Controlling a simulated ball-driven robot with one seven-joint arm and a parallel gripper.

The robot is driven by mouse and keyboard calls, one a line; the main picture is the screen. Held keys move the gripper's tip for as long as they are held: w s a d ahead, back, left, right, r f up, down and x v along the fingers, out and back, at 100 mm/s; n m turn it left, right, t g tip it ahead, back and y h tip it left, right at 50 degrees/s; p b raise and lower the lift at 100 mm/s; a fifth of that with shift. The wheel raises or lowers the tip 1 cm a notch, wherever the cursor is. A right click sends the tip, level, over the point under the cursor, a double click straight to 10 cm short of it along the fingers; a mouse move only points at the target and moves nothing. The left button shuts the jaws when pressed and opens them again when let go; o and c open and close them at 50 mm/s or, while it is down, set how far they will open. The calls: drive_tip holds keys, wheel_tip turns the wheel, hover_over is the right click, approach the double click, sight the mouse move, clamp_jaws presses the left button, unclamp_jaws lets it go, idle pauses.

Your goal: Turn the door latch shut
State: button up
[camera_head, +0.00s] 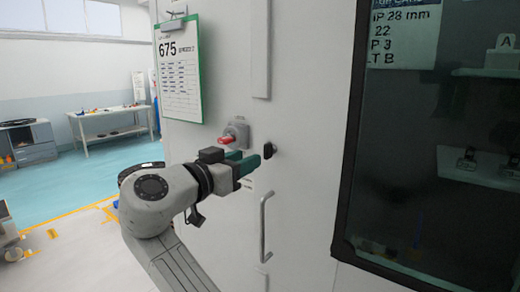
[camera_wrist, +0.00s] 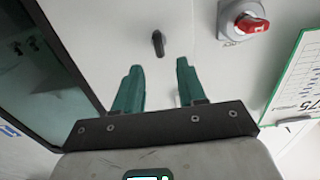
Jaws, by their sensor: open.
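The door latch (camera_head: 270,151) is a small black turn knob on the pale cabinet door, just left of the dark window. In the wrist view the latch (camera_wrist: 158,43) stands beyond and between my two green fingertips, with clear space on both sides. My gripper (camera_head: 257,160) is open and empty, level with the latch and close in front of it in the head view. In the wrist view my gripper (camera_wrist: 158,68) has its fingers wide apart. I see no contact between fingers and latch.
A red rotary switch (camera_head: 232,134) on a grey plate sits left of the latch; it also shows in the wrist view (camera_wrist: 251,24). A vertical door handle (camera_head: 264,226) is below. A green-edged clipboard (camera_head: 180,75) hangs upper left. A work table (camera_head: 108,114) stands far behind.

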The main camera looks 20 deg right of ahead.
sight(265, 151)
drive_tip(key=p+x, duration=0.2)
drive_tip(key=x, duration=0.6)
drive_tip(key=shift+s, duration=0.1)
clamp_jaws()
